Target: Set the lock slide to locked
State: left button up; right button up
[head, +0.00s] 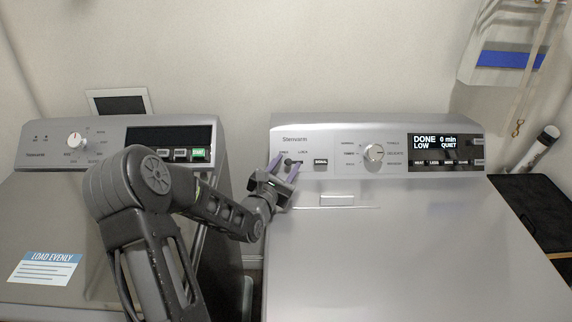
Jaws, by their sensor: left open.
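The lock slide (289,161) is a small dark knob on the left end of the grey control panel (335,128) of the right-hand machine. Small labels stand just above it, too small to read with certainty. My left gripper (286,163) is at this spot, with its two purple fingers open, one on the left and one on the right of the knob. I cannot tell whether a finger touches the knob. The slide's track is partly hidden, so its setting cannot be read. My right gripper is not in view.
The lid (420,240) in front is clear. Another machine with a dial (75,140) stands left, behind my left arm.

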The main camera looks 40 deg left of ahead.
pick_arm(q)
grip_shut()
dwell(0.5)
jog(key=shift+w+f, duration=0.1)
dwell(0.9)
